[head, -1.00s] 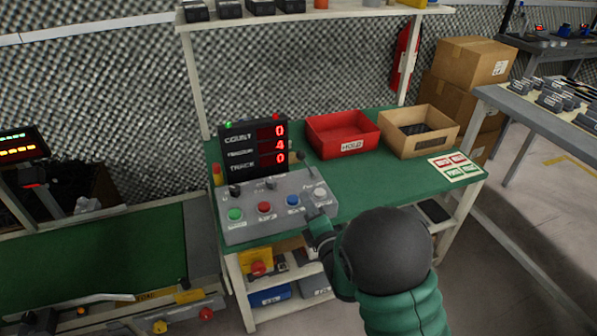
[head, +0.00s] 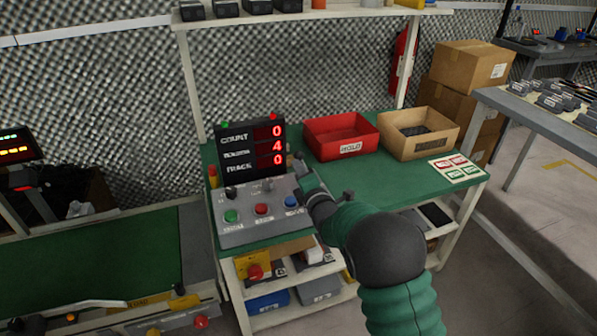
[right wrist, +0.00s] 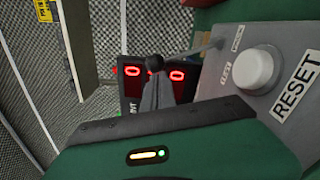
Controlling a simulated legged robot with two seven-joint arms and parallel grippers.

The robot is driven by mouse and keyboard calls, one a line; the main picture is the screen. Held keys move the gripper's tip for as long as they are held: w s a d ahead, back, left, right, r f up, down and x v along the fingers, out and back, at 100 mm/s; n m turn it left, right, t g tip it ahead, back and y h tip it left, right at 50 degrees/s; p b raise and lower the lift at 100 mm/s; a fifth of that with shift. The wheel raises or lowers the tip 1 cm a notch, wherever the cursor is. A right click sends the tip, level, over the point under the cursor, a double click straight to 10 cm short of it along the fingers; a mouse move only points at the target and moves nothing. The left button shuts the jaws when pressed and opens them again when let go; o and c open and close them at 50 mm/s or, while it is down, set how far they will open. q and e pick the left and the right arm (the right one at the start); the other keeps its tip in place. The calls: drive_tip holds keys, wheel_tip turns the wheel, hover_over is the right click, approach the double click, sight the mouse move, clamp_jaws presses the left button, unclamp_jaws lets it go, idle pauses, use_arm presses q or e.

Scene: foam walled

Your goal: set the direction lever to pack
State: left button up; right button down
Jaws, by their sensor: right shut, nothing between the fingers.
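The grey control panel (head: 245,232) stands at the front left of the green bench. In the right wrist view, a lever with a black ball knob (right wrist: 155,62) sticks out from the panel on a thin rod. Two small labels are by its base; one seems to read TEST, the other is too small to read surely. My right gripper (head: 304,184) is shut and empty at the panel's right back part, hiding the lever in the head view. In the right wrist view its fingertips (right wrist: 155,88) are right by the knob; I cannot tell whether they touch. My left gripper is out of view.
A white RESET button (right wrist: 258,68) is beside the lever. Green (head: 231,216), red (head: 261,209) and blue (head: 291,202) buttons line the panel front. A counter display (head: 251,147) stands behind. A red HOLD bin (head: 342,150) and a cardboard bin (head: 440,150) are to the right.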

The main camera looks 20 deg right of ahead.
drive_tip(key=shift+d+r, duration=0.1)
idle(0.4)
drive_tip(key=shift+d+r+m+p, duration=0.45)
drive_tip(key=shift+d+m, duration=0.3)
drive_tip(key=shift+m, duration=0.25)
drive_tip(key=d+m, duration=0.3)
drive_tip(key=d+m+p, duration=0.1)
drive_tip(key=m, duration=0.1)
drive_tip(key=shift+w+d+r, duration=0.15)
drive_tip(key=shift+d+r, duration=0.1)
drive_tip(key=shift+r, duration=0.1)
